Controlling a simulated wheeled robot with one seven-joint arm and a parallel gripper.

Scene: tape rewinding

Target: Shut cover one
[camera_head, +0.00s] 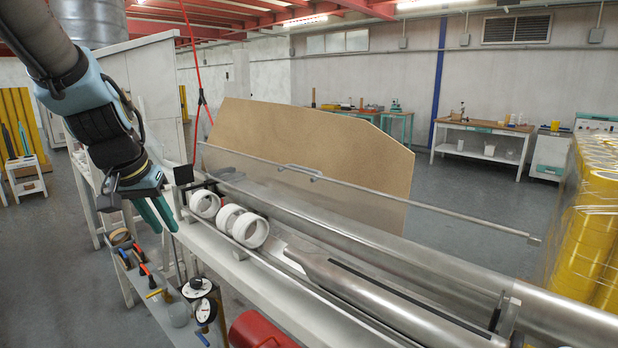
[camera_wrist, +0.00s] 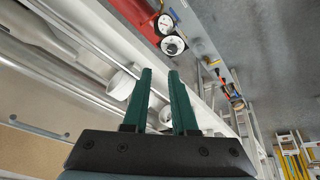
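The clear cover (camera_head: 400,205) of the rewinding machine stands raised along its far side in the head view, with a metal bar along its top edge. A grey handle (camera_head: 300,170) sits on that bar. I take this to be cover one; no label is readable. My gripper (camera_head: 152,212) is at the left end of the machine, left of the cover and apart from it, pointing down. In the wrist view, its two green fingers (camera_wrist: 162,85) are apart with nothing between them.
White tape rolls (camera_head: 250,230) lie on the machine's near-left end. A low shelf with tools (camera_head: 150,275) and a red object (camera_head: 262,330) are in front. A brown board (camera_head: 310,140) stands behind the cover. Wrapped yellow rolls (camera_head: 590,230) stand at right.

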